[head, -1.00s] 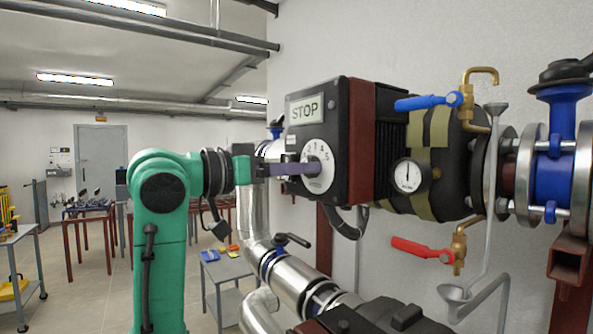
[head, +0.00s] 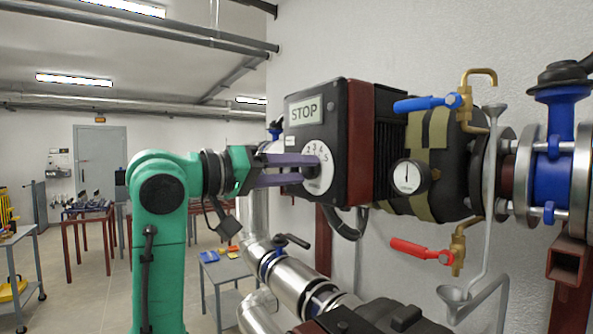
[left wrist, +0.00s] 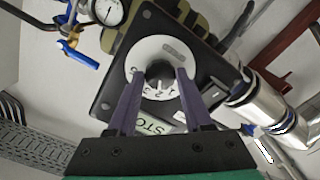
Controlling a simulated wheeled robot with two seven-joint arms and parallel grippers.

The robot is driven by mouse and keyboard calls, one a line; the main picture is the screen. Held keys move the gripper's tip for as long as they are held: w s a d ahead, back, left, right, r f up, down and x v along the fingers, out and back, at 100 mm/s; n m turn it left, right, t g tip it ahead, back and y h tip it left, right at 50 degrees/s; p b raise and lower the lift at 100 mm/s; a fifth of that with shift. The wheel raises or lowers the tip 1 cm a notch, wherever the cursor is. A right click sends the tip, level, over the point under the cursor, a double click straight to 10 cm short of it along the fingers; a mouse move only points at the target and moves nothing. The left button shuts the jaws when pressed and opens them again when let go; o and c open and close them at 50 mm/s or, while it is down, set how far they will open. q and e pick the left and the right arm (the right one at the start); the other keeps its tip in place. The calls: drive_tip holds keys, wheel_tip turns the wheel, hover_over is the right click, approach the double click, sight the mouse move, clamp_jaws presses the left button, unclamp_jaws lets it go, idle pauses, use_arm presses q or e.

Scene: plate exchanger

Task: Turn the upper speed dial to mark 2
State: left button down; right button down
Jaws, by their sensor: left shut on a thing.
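In the left wrist view the fingers (left wrist: 159,74) are shut on the dark knob (left wrist: 158,69) at the dial's centre, one on each side. The white dial face (left wrist: 148,50) shows around the knob. The fingers cover part of the numbers, and I cannot tell which mark the knob points to. My right gripper is not in view.
A gauge (head: 408,176), a blue lever (head: 427,103) and a red lever (head: 421,250) are right of the housing. Metal pipes (head: 292,280) and another dark unit (head: 375,318) lie below. A small table (head: 226,270) stands behind my left arm.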

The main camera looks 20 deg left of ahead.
use_arm(q)
drive_tip(key=shift+c, duration=1.6)
unclamp_jaws()
drive_tip(key=b+v, duration=0.5)
drive_tip(key=v, duration=0.9)
drive_tip(key=shift+s+a, duration=0.2)
drive_tip(key=shift+s, duration=0.05)
